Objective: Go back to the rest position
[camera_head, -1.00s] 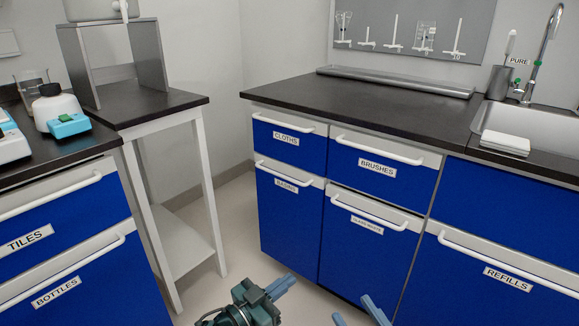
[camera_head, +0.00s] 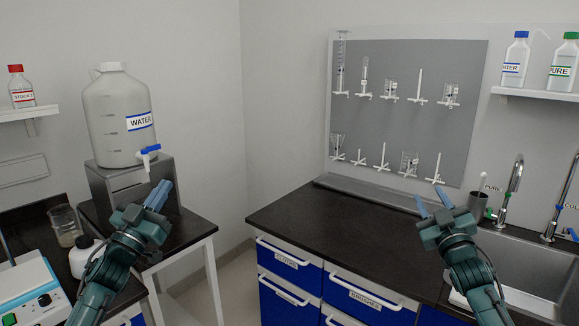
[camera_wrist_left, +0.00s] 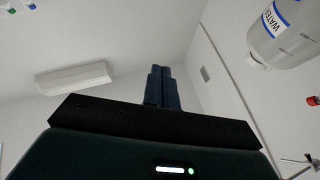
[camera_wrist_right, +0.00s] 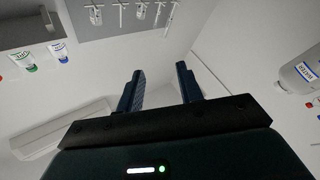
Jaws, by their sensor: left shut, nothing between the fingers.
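My left gripper (camera_head: 159,196) is raised at the left in the head view, in front of the metal stand under the water carboy. Its blue fingers are together and empty; in the left wrist view the fingers (camera_wrist_left: 162,86) are side by side, pointing up. My right gripper (camera_head: 432,201) is raised at the right, in front of the counter and sink. Its fingers stand apart with nothing between them, as the right wrist view (camera_wrist_right: 160,86) also shows. Neither gripper touches anything that I can see.
A large WATER carboy (camera_head: 118,115) with a blue tap stands on a metal stand (camera_head: 105,185) at the left. A hotplate device (camera_head: 30,285) is at the lower left. The dark counter (camera_head: 320,225) is bare. A sink (camera_head: 530,265) with taps is at the right.

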